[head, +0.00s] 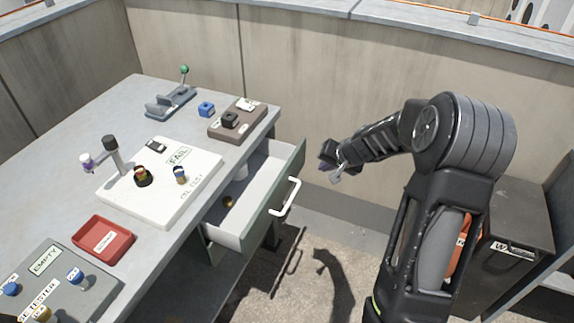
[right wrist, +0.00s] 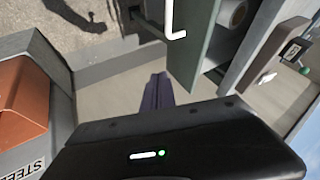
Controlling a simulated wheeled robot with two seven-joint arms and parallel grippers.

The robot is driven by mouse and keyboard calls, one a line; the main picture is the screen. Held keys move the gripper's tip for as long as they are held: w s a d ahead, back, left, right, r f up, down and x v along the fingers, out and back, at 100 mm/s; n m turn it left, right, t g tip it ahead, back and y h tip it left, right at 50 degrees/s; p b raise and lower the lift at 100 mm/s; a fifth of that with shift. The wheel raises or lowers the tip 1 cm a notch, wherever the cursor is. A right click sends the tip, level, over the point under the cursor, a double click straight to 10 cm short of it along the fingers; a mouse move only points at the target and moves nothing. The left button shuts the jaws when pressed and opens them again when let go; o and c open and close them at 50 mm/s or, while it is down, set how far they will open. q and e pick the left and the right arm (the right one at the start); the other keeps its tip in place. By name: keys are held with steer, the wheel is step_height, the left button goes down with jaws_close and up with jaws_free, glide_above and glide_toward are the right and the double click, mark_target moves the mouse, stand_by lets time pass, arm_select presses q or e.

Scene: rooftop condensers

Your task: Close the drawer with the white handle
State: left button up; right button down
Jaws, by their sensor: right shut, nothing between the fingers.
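The drawer (head: 236,228) stands pulled out from the right side of the grey bench. Its green front (head: 273,222) carries a white bar handle (head: 289,197). Inside lie a white roll-like item (head: 241,171) and a small brass-coloured item (head: 228,202). My right gripper (head: 331,165) is shut and empty, to the right of the drawer front and apart from it. In the right wrist view the purple-grey fingertips (right wrist: 158,88) are together, below the white handle (right wrist: 172,22) and left of the drawer front (right wrist: 192,50). My left gripper is not in view.
The bench top (head: 100,115) holds a white board (head: 190,195), a red tray (head: 103,240), a lever device (head: 170,102) and a brown block (head: 238,121). A concrete wall stands behind. A dark cabinet (head: 515,225) stands at right. Floor before the drawer is clear.

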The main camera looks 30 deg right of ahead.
steer(key=w+f, duration=0.2)
steer(key=w, duration=0.1)
steer(key=w+a+f+p, duration=0.1)
steer(key=w+f, duration=0.2)
steer(key=w+f+p, duration=0.1)
steer(key=w+f, duration=0.2)
steer(key=shift+a, duration=0.35)
stand_by(0.3)
steer(key=shift+a, duration=0.1)
